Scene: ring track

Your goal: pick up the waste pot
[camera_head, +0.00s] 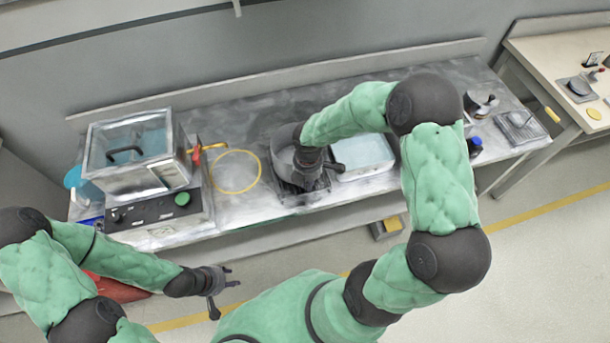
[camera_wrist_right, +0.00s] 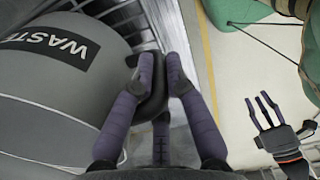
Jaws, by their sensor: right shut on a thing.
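The waste pot (camera_head: 282,150) is a grey round pot on the metal bench, partly hidden behind my right arm in the head view. In the right wrist view the pot (camera_wrist_right: 60,75) fills the left side, with a black label reading "WASTE". My right gripper (camera_head: 328,168) is at the pot's near right side. In the wrist view its purple fingers (camera_wrist_right: 160,85) are closed around the pot's dark handle (camera_wrist_right: 152,100). My left gripper (camera_head: 226,290) is in front of the bench, away from the pot, with its fingers apart and empty; it also shows in the wrist view (camera_wrist_right: 264,110).
A dark grate (camera_head: 292,194) lies under the pot. A pale blue-filled tray (camera_head: 365,152) stands close on its right. A yellow ring (camera_head: 236,172) lies to its left, beside a glass-lidded bath (camera_head: 135,150) with a control box. A dark blue-capped bottle (camera_head: 474,147) stands further right.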

